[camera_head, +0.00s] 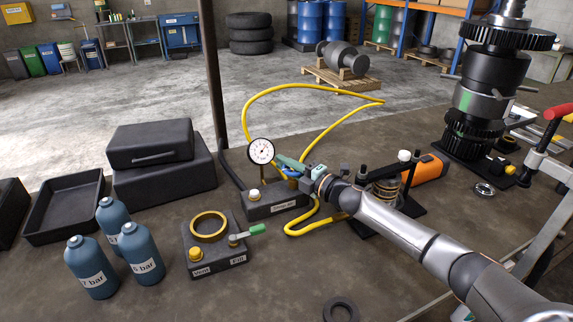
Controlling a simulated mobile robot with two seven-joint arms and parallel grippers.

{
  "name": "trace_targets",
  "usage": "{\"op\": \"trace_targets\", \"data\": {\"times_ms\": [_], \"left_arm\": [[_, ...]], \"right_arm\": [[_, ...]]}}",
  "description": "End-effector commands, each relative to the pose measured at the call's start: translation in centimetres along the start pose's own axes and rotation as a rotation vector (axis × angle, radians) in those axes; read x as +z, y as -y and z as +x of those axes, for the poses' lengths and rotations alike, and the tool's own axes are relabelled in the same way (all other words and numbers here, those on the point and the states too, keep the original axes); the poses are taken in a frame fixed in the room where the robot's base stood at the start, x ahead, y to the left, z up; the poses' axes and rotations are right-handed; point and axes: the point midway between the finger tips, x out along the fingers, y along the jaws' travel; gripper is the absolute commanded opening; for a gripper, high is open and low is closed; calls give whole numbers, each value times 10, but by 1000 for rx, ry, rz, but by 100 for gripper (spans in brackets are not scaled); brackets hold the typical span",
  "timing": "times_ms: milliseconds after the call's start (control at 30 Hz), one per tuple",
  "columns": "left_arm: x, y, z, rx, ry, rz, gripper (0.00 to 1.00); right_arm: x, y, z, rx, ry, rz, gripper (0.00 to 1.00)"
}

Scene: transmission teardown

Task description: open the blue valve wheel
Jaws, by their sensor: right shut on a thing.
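The blue valve wheel (292,173) sits on a dark valve block (278,206) with a white label, near the middle of the head view. Only a small bit of its blue shows; my gripper hides the rest. My right gripper (284,164) reaches in from the right and is shut on the wheel. A round white pressure gauge (261,151) stands at the block's left end, close to the fingertips. My left gripper is not in view.
Yellow hoses (287,88) loop behind and beside the block. A second block (214,249) with a brass ring and green lever sits in front. Several blue bottles (140,254) stand left.

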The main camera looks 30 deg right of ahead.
Motion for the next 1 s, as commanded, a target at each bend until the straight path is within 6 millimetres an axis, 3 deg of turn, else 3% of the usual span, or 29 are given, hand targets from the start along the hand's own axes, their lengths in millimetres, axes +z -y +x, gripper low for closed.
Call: {"op": "trace_targets", "data": {"times_ms": [567, 600, 700, 1000], "left_arm": [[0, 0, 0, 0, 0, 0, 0], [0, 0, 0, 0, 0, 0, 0], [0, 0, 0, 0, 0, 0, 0], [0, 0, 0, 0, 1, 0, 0]], "right_arm": [[-2, 1, 0, -1, -38, 0, 0], [-2, 1, 0, -1, -37, 0, 19], [-2, 1, 0, -1, -37, 0, 29], [-2, -3, 0, 1, -37, -1, 29]]}}
